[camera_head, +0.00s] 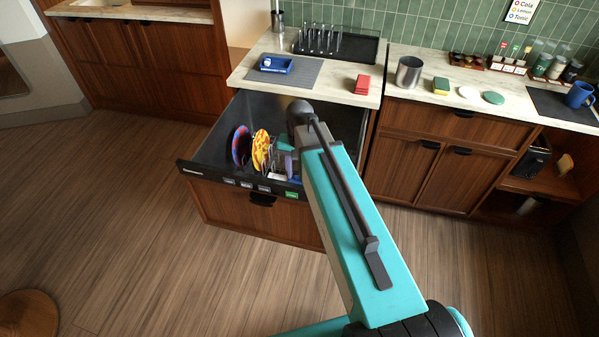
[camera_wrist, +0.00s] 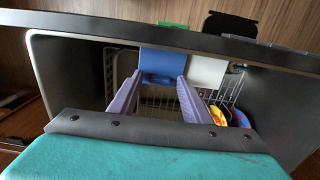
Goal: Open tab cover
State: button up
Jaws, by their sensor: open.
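A blue flap (camera_wrist: 162,66), which looks like the tab cover, is on the inner side of the dishwasher drawer's front wall. A white panel (camera_wrist: 207,72) sits right beside it. My gripper (camera_wrist: 161,82) is open, its two purple fingers reaching down into the drawer (camera_head: 215,150). In the wrist view the fingertips are at the left and right lower edges of the blue flap; I cannot tell whether they touch it.
The drawer is pulled out, with a wire rack (camera_wrist: 238,88) inside. A yellow-red plate (camera_head: 261,150) and a blue-red plate (camera_head: 241,146) stand in it, close to the gripper. The counter (camera_head: 395,85) above holds a metal cup (camera_head: 409,72) and red blocks (camera_head: 362,84).

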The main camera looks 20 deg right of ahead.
jog(key=shift+c, duration=0.5)
grip_shut()
jog(key=shift+w, duration=0.1)
